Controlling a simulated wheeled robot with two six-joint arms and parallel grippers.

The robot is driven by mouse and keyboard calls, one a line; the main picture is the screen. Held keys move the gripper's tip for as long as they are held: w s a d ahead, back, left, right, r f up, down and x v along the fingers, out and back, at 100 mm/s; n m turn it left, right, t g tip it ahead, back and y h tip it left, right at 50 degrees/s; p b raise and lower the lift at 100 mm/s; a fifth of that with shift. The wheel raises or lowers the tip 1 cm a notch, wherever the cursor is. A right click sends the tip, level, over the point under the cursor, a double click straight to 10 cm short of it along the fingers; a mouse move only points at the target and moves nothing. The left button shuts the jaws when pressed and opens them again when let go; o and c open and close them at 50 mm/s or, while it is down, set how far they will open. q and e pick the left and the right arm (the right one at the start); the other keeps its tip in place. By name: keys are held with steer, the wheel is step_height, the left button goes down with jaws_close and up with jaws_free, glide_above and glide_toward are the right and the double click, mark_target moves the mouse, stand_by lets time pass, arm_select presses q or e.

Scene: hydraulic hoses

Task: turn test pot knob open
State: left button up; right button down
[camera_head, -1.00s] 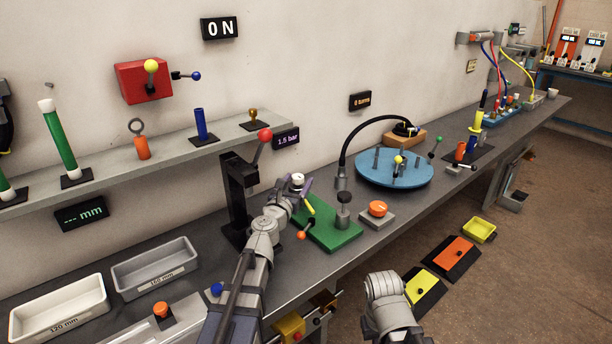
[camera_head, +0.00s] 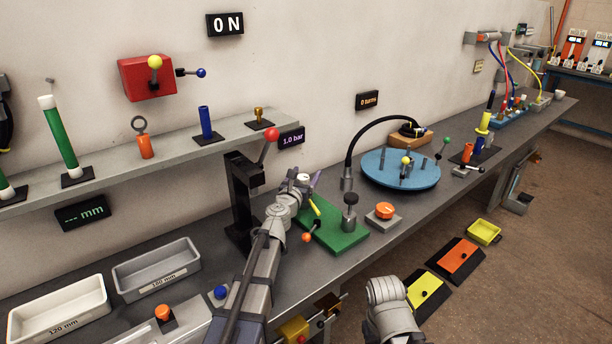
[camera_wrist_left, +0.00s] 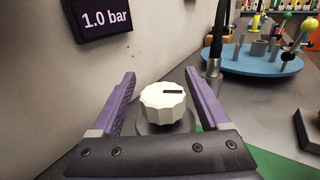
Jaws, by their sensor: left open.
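The white fluted knob (camera_wrist_left: 165,108) with a black pointer mark sits on a grey round base in the left wrist view. Its mark lies towards the right, near level in that picture. My left gripper (camera_wrist_left: 163,98) is open, with its purple fingers on either side of the knob; I cannot tell whether they touch it. In the head view the knob (camera_head: 303,177) shows small at the end of my left arm, partly hidden by the gripper (camera_head: 308,184). A dark display (camera_head: 291,140) above it reads 1.0 bar. Only a grey part of my right arm shows, without its gripper.
A black press with a red-balled lever (camera_head: 270,134) stands left of the knob. A green plate (camera_head: 345,240) lies in front, with an orange knob (camera_head: 385,210) beside it. A blue round table (camera_head: 425,180) stands to the right. The wall is close behind.

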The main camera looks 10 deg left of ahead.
arm_select(q)
steer(key=shift+d+r, duration=0.15)
steer(key=c, duration=0.4)
jaws_close()
steer(key=shift+n+y, duration=0.3)
steer(key=shift+y, duration=0.1)
steer(key=n+y, duration=0.2)
steer(key=y, duration=0.1)
steer(key=a+n+g+y, duration=0.1)
steer(key=n+y, duration=0.1)
steer(key=y, duration=0.1)
steer(key=shift+a+y, duration=0.1)
steer(key=shift+y, duration=0.2)
steer(key=shift+s+a+n+g+y, duration=0.1)
steer(key=shift+a+n+g+y, duration=0.1)
steer(key=shift+n+g+y, duration=0.6)
steer(key=shift+s+a+n+g+y, duration=0.2)
steer(key=shift+n+y, duration=0.4)
steer(key=shift+y, duration=0.4)
steer(key=shift+s+a+n+g+y, duration=0.1)
steer(key=shift+a+n+g+y, duration=0.05)
steer(key=shift+n+g+y, duration=0.65)
steer(key=shift+o, duration=2)
jaws_free()
